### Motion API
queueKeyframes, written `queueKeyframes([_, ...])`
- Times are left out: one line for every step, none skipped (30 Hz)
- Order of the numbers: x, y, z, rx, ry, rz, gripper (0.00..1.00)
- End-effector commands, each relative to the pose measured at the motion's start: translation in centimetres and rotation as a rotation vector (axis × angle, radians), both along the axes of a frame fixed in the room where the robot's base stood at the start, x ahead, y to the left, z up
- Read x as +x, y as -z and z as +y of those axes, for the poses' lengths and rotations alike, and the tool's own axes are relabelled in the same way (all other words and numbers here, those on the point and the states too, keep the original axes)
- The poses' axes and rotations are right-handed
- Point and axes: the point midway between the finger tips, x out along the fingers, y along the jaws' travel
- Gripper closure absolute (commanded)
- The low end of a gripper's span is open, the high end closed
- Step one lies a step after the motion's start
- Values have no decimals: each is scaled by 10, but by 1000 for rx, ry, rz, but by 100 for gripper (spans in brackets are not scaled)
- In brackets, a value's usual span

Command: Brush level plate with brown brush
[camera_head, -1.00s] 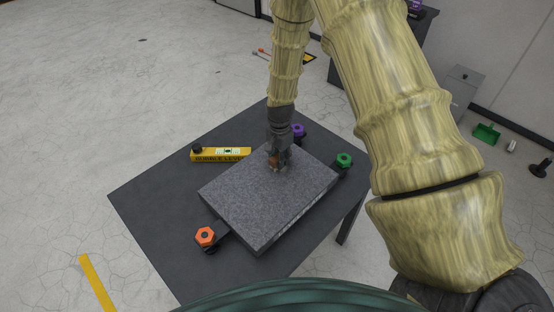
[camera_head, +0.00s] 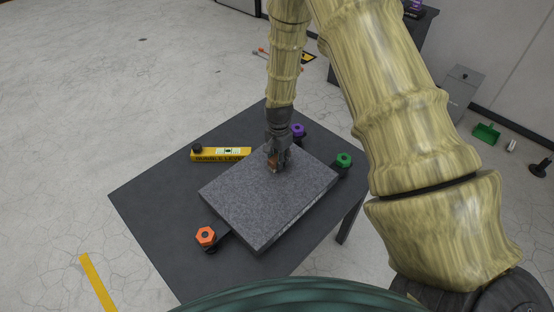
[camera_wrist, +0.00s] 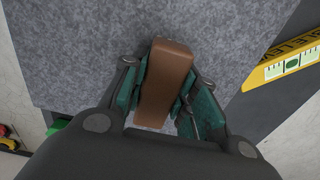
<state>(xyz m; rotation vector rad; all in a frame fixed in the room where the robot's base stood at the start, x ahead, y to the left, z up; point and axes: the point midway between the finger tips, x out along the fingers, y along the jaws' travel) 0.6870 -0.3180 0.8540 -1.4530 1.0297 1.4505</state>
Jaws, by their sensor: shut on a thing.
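The level plate (camera_head: 262,200) is a thick grey speckled granite slab on a dark table. The brown brush (camera_wrist: 165,82) is a brown block between the green-padded fingers of my gripper (camera_wrist: 168,100) in the wrist view. My gripper (camera_head: 278,162) is shut on it, over the far part of the plate in the head view. Only a little of the brush shows there. Its underside is hidden, so I cannot tell whether it touches the plate.
A yellow bubble level (camera_head: 221,154) lies on the table (camera_head: 150,200) left of the plate. Orange (camera_head: 206,236), green (camera_head: 344,159) and purple (camera_head: 298,130) knobs stand around the plate's edges. The table's near left part is clear.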

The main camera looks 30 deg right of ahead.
Motion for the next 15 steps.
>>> queueKeyframes([1, 0, -4, 0, 1, 0, 99])
queueKeyframes([2, 0, -6, 0, 1, 0, 99])
queueKeyframes([3, -1, -8, 0, 2, 0, 99])
queueKeyframes([3, -1, -10, 0, 2, 0, 99])
queueKeyframes([4, -1, -12, 0, 2, 0, 99])
queueKeyframes([4, -1, -13, 0, 1, 0, 99])
queueKeyframes([4, -1, -14, 0, 1, 0, 99])
queueKeyframes([5, -2, -14, 0, 1, 0, 99])
queueKeyframes([5, -2, -15, 0, 1, 0, 99])
queueKeyframes([5, -2, -15, 0, 1, 0, 99])
queueKeyframes([5, -2, -15, 0, 1, 0, 99])
queueKeyframes([5, -2, -15, 0, 1, 0, 99])
queueKeyframes([5, -2, -15, -1, 1, 0, 99])
queueKeyframes([5, -2, -15, -1, 1, 0, 99])
queueKeyframes([5, -2, -15, -1, 1, 0, 99])
